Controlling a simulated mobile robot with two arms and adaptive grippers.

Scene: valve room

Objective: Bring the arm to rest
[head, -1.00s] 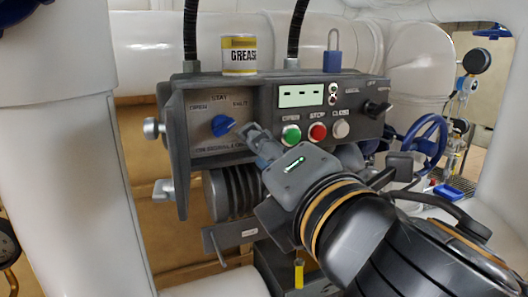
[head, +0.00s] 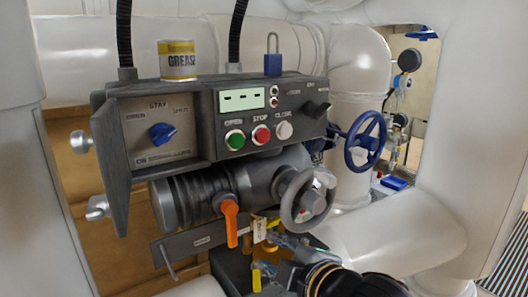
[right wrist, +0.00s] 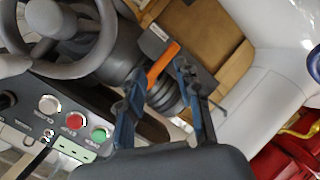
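My right gripper (head: 266,252) is low in the head view, below the control box, with its arm coming in from the bottom. In the right wrist view its two blue-grey fingers (right wrist: 160,75) stand apart with nothing held between them. The orange lever (right wrist: 162,64) shows beyond the fingertips there; I cannot tell the gap. My left gripper is not in view. The grey control box (head: 205,120) has a blue selector knob (head: 162,134) on its left panel, clear of the gripper.
A grey handwheel (head: 306,200) and an orange lever (head: 230,222) are close above my right gripper. A blue handwheel (head: 365,142) is further right. A grease can (head: 178,62) and a blue padlock (head: 273,64) are on top of the box. White pipes (head: 395,228) bound the right.

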